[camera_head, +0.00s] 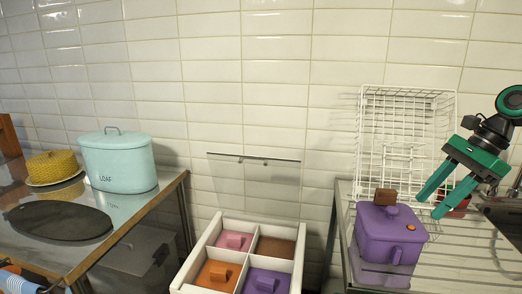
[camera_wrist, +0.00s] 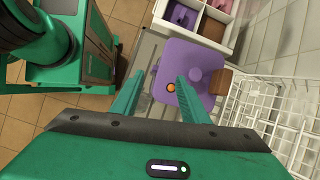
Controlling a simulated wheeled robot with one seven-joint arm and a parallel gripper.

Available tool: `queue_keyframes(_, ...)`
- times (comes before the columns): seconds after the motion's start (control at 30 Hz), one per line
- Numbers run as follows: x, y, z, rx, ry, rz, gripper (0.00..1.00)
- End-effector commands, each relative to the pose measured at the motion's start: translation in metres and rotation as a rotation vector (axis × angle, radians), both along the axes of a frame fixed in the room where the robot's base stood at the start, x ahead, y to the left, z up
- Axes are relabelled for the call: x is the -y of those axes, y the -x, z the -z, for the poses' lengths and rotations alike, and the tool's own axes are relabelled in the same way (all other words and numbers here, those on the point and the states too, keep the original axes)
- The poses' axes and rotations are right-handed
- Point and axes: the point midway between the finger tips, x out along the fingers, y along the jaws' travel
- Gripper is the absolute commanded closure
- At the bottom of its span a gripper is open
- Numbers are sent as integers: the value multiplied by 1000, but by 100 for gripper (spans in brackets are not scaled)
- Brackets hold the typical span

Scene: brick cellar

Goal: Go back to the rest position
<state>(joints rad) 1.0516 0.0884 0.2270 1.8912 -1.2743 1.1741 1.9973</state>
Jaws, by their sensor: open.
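My gripper (camera_head: 431,198) is open, with its two green fingers apart and nothing between them. It hangs at the right in the head view, above the slatted counter and to the right of a purple lidded box (camera_head: 391,236). In the wrist view, the fingers of my gripper (camera_wrist: 158,100) reach toward the same purple box (camera_wrist: 198,54), which lies beyond the fingertips. The box has a round knob on its lid and an orange button on its side. Whether the fingers touch the box cannot be told, but in the head view they look apart from it.
A white wire rack (camera_head: 405,110) stands behind the box, near a brown block (camera_head: 385,197) and a red pot (camera_head: 455,205). A white divided crate (camera_head: 205,240) holds coloured pieces. A blue loaf tin (camera_head: 118,162), yellow dish (camera_head: 54,167) and dark oval board (camera_head: 58,221) are on the left table.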

Motion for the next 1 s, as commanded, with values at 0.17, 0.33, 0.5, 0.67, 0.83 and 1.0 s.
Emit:
queue_keyframes(0.17, -18, 4, 11, 38, 62, -90, 59)
queue_keyframes(0.33, -36, 20, 28, 88, 155, -230, 59)
queue_keyframes(0.5, -45, 50, 48, 135, 258, -403, 59)
queue_keyframes(0.67, -45, 89, 67, 164, 344, -579, 59)
queue_keyframes(0.83, -40, 137, 90, 176, 416, -781, 59)
queue_keyframes(1.0, -32, 179, 109, 173, 453, -949, 59)
